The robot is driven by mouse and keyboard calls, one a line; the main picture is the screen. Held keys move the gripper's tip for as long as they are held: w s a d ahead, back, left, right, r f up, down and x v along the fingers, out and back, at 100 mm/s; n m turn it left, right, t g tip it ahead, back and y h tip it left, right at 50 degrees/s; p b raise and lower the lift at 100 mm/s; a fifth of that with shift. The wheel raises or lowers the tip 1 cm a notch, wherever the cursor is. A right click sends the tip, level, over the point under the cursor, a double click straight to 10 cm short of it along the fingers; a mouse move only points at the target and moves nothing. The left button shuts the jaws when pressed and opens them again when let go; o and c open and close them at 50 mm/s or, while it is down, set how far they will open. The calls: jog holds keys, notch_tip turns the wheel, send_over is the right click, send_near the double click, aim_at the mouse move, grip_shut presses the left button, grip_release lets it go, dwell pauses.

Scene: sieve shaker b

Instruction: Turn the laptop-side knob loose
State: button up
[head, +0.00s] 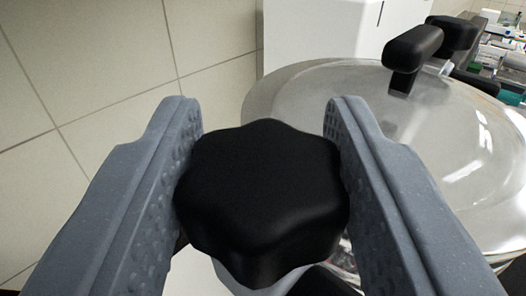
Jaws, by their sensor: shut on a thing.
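A black lobed knob (262,190) fills the middle of the head view. My gripper (262,160) has one grey finger on each side of it, and both finger pads touch its sides. My gripper is shut on this knob. The lower part of the knob and what it sits on are mostly hidden. Whether this is the laptop-side knob cannot be told, as no laptop shows clearly.
A round, shiny clear lid (440,130) of the shaker lies behind and to the right. More black knobs (412,48) stand at its far edge. A white cabinet (315,35) is behind it. Small items (505,55) crowd the top right. Tiled surface (90,60) at left is clear.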

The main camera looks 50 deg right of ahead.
jog(key=shift+d+f+n+t+y+b, duration=0.15)
jog(key=shift+n+t+y+b, duration=0.95)
jog(key=shift+b, duration=1)
jog(key=shift+d+f+n+t+y+b, duration=0.1)
jog(key=shift+n+t+y+b, duration=0.65)
jog(key=shift+y+b, duration=0.95)
jog(key=n+t+y+b, duration=0.1)
jog(key=y+b, duration=0.3)
jog(key=b, duration=0.6)
jog(key=n+t+y+b, duration=0.1)
jog(key=n+y+b, duration=0.3)
jog(key=b, duration=0.6)
jog(key=shift+a+f+n, duration=0.1)
jog(key=shift+n, duration=0.25)
jog(key=n+y+b, duration=0.2)
jog(key=y+b, duration=0.1)
jog(key=b, duration=0.3)
jog(key=shift+w+n+y, duration=0.1)
jog(key=shift+n+y, duration=0.2)
jog(key=shift+r+g+y+b, duration=0.2)
jog(key=shift+g+y+b, duration=0.1)
jog(key=shift+b, duration=0.2)
jog(key=shift+n+y+b, duration=0.5)
jog(key=shift+b, duration=0.05)
jog(key=shift+a+r+n+g+y+b, duration=0.1)
jog(key=shift+n+g+y+b, duration=0.65)
jog(key=shift+n+y+b, duration=0.65)
jog(key=o, duration=1)
jog(key=shift+m, duration=0.3)
